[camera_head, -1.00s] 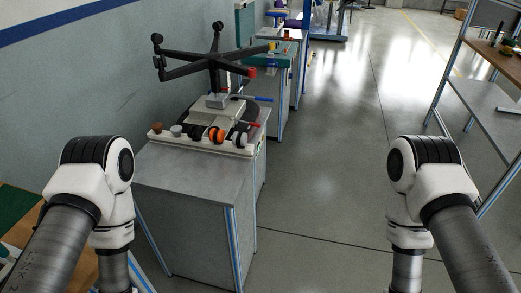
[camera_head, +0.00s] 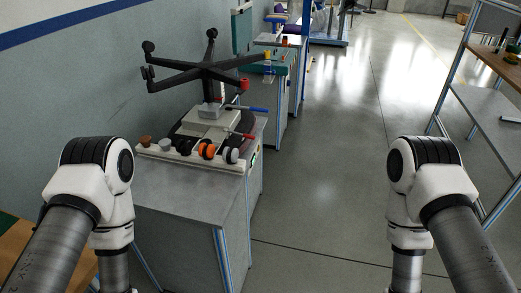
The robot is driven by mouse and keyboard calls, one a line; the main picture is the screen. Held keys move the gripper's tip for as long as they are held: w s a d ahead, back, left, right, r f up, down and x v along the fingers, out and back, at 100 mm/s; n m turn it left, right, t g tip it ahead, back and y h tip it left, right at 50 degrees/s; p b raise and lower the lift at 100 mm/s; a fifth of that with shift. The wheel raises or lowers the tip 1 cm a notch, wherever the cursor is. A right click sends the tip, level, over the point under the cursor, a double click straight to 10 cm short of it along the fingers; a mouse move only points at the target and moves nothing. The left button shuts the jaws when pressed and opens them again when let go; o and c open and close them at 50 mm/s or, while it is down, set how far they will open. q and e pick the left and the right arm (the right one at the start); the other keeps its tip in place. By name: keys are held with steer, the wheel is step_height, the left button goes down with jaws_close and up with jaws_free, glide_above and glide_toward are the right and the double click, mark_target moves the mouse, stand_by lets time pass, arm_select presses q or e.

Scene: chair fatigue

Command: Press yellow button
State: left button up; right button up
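A grey test bench (camera_head: 190,200) stands ahead to the left, against the wall. On it is a test fixture with a cream front bar (camera_head: 190,160) carrying several round wheels or knobs, one of them an orange ring (camera_head: 206,149). A black star-shaped chair base (camera_head: 205,72) is mounted above the fixture. I cannot make out a yellow button on this bench. Only the upper parts of my two arms show, at the lower left and lower right. Both grippers are below the picture.
Blue (camera_head: 252,109) and red (camera_head: 243,135) rods stick out to the fixture's right. More benches (camera_head: 278,85) line the wall behind. A metal shelf (camera_head: 490,110) stands at the right. Open shiny floor (camera_head: 330,150) lies between. A wooden surface (camera_head: 30,255) shows at lower left.

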arm_select(q)
steer(key=shift+w, duration=0.25)
jaws_close()
steer(key=shift+s, duration=0.25)
steer(key=shift+w, duration=0.1)
stand_by(0.4)
